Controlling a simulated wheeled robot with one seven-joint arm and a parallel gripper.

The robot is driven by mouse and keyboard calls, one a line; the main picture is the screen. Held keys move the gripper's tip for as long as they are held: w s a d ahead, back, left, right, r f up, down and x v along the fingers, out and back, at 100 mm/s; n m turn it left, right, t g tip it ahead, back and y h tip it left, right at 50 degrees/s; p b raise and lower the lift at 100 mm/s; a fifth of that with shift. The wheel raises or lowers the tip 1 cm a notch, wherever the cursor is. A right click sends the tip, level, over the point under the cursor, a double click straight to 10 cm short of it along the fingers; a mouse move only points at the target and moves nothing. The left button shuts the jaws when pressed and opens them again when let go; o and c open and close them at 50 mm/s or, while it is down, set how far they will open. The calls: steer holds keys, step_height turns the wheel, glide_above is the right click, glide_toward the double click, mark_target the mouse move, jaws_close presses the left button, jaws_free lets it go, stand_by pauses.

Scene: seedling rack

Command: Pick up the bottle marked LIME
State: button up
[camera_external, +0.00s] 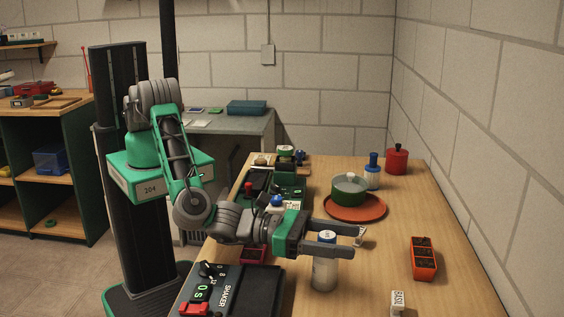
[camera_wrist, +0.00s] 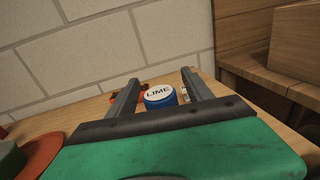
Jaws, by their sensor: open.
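The bottle marked LIME (camera_external: 323,275) stands upright on the wooden table in the external view, with a pale body and a blue cap. In the wrist view its blue cap (camera_wrist: 159,97) shows a white top reading LIME, between my two fingers. My gripper (camera_external: 354,243) is open, with its fingers level and on either side of the bottle's upper part. In the wrist view my gripper (camera_wrist: 160,77) has a visible gap between finger and cap. The nearer finger hides part of the bottle in the external view, and its lower body is hidden in the wrist view.
A green pot (camera_external: 349,190) sits on a red-orange plate (camera_external: 366,214) behind my gripper. A blue-topped bottle (camera_external: 372,172) and red pot (camera_external: 397,162) stand farther back. A shaker (camera_external: 240,292) is at front left.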

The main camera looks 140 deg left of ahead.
jaws_close()
stand_by(0.5)
stand_by(0.8)
